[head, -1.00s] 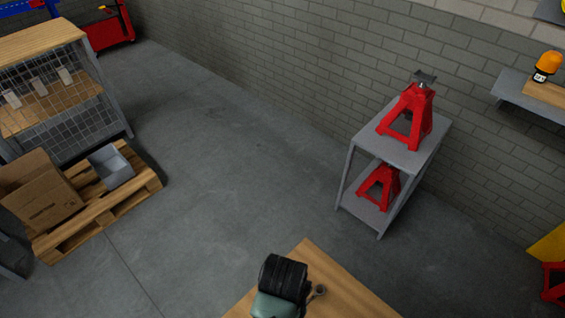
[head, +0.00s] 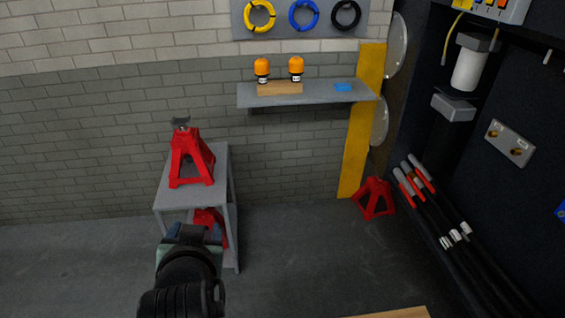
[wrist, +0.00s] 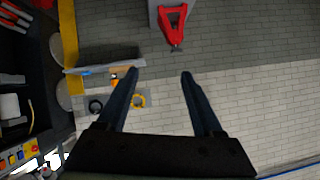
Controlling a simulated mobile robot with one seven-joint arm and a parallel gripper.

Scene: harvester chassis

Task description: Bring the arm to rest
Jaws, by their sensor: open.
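My gripper (wrist: 160,73) shows in the wrist view with its two dark fingers wide apart and nothing between them. In the head view my arm rises from the bottom edge, left of centre, and my gripper (head: 194,233) is at its far end, partly hidden by the wrist. It overlaps the front of a grey shelf stand (head: 232,190) in the picture; I cannot tell how far apart they are. The wrist view is upside down and faces the brick wall.
A red jack stand (head: 192,160) stands on the grey stand, another (head: 209,222) below. A red stand (head: 374,198) is on the floor. A wall shelf (head: 325,93) holds two orange-topped items. A dark machine with hoses (head: 440,215) fills the right. A wooden top (head: 395,313) edges in below.

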